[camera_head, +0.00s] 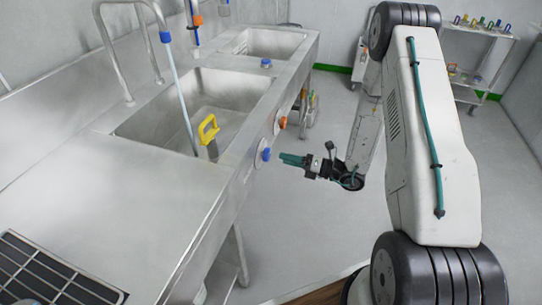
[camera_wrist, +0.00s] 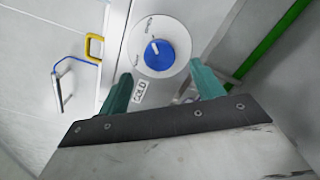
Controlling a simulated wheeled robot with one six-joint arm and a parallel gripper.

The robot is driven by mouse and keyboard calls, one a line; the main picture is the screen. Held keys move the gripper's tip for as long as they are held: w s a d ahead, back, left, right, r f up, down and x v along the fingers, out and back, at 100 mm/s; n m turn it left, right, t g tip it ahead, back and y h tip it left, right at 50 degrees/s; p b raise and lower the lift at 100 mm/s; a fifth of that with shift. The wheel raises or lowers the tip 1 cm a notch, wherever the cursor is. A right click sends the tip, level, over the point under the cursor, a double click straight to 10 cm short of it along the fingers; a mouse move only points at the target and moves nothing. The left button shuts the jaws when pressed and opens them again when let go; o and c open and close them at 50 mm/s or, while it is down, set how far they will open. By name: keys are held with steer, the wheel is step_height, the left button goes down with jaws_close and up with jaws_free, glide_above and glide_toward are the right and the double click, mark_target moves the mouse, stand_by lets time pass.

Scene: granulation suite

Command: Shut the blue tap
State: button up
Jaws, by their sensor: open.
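The blue tap is a round blue knob (camera_head: 265,154) on the front face of the steel sink unit. In the wrist view the blue knob (camera_wrist: 160,56) sits on a white dial above a label reading COLD. Its white pointer mark points up and slightly left; the small dial lettering is too blurred to read. My gripper (camera_head: 291,159) is open, its green fingers pointing at the knob from the right. In the wrist view the fingertips (camera_wrist: 160,72) are on either side of the dial's lower part, with no visible contact. A pale stream (camera_head: 182,100) runs from the blue-tipped spout (camera_head: 165,37).
An orange knob (camera_head: 283,122) is farther along the same front face. A black grate (camera_head: 55,270) lies at the counter's near left. The floor right of the sink is open.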

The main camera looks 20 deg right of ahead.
mark_target(270, 155)
steer(key=x, duration=0.6)
steer(key=shift+w+a, duration=0.1)
steer(key=shift+a, duration=0.1)
steer(key=c, duration=1)
